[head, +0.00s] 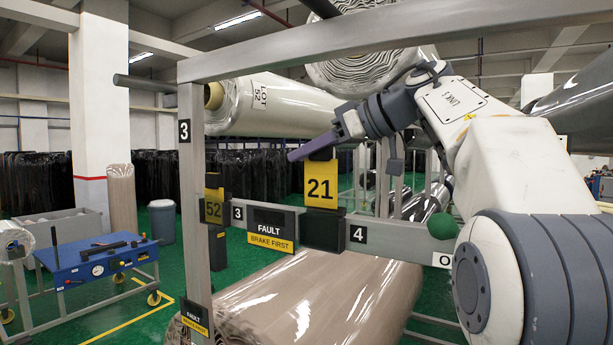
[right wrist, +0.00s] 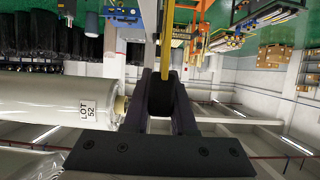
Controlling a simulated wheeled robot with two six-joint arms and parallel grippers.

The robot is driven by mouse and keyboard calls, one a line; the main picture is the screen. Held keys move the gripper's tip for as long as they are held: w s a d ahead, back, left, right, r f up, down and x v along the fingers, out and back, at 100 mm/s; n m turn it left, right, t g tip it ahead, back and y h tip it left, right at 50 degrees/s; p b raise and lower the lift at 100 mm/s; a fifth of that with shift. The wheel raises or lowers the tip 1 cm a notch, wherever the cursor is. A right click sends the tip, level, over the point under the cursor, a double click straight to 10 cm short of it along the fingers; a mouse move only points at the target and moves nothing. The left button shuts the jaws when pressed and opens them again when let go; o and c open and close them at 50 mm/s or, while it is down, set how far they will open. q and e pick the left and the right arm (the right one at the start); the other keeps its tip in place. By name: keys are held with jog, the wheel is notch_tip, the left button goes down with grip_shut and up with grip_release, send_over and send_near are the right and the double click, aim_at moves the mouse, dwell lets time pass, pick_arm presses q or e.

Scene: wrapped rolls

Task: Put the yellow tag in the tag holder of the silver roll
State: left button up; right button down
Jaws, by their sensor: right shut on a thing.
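The yellow tag (head: 321,184), marked 21 with a dark top, is upright in my right gripper (head: 322,146). My right gripper is shut on the tag's dark top; in the right wrist view the gripper (right wrist: 160,98) hides most of the tag and its yellow edge (right wrist: 171,40) shows thin. The tag's lower edge is at the mouth of a black tag holder (head: 323,232) on the grey rail, beside label 4. I cannot tell how deep it sits. A pale silvery roll end (head: 368,68) is above, partly behind my right arm. My left gripper is out of view.
A yellow tag 52 (head: 213,206) stands by label 3. The grey rail (head: 385,237) carries a fault sign (head: 270,227). A pale LOT 52 roll (head: 275,105) hangs above, a brown roll (head: 310,295) lies below. A blue-topped cart (head: 95,258) stands left.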

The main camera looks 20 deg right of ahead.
aim_at(307, 177)
jog(key=shift+f+b, duration=0.4)
jog(key=shift+f, duration=1.5)
jog(key=shift+f, duration=0.6)
jog(key=c, duration=0.7)
grip_release()
jog(key=shift+c, duration=0.2)
jog(key=shift+r, duration=0.25)
jog(key=v, duration=0.8)
jog(key=b+v, duration=0.1)
jog(key=v, duration=0.3)
jog(key=shift+r, duration=0.35)
